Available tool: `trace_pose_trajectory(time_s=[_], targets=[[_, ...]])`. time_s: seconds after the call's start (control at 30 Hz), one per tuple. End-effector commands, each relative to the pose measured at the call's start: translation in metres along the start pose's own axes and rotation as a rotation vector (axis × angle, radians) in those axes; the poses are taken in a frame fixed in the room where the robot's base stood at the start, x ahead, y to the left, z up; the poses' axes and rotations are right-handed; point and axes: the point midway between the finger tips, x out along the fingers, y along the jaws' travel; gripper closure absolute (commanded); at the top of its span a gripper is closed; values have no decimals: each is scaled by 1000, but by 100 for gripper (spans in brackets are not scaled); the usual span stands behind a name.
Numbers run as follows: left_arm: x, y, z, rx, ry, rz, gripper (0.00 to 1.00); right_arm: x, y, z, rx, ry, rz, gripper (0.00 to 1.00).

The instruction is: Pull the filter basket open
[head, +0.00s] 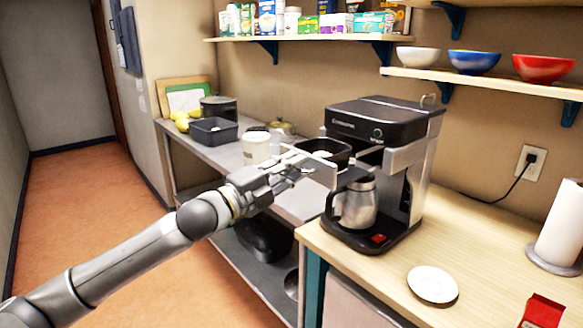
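The coffee maker (375,125) stands on the wooden counter, black on top with silver sides. Its filter basket (333,145), a black-rimmed tray with something pale inside, sticks out to the left of the machine body, so it appears open. A silver panel (322,174) shows at its front. A steel carafe (357,205) with a black handle sits below on the base. My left gripper (306,164) is at the basket's front left, close to the panel. Its fingers overlap the basket in the picture, so I cannot tell whether they touch or grip it. My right gripper is out of view.
A white saucer (433,284), red packet (542,312) and paper roll (560,232) are on the counter at right. A white cup (255,147) and dark bin (213,131) stand on the steel table behind my gripper. Shelves hang above. The floor at left is clear.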

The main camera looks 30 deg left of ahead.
Motion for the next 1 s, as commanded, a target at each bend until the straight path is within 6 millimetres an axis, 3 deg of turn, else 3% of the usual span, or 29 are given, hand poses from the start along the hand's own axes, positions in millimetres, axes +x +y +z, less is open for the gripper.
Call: trace_pose_trajectory(time_s=[0.47,1.0], targets=[[-3,0,0,0,-1,-1,69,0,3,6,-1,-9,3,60],[-39,2,0,-1,-1,2,69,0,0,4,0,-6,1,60]])
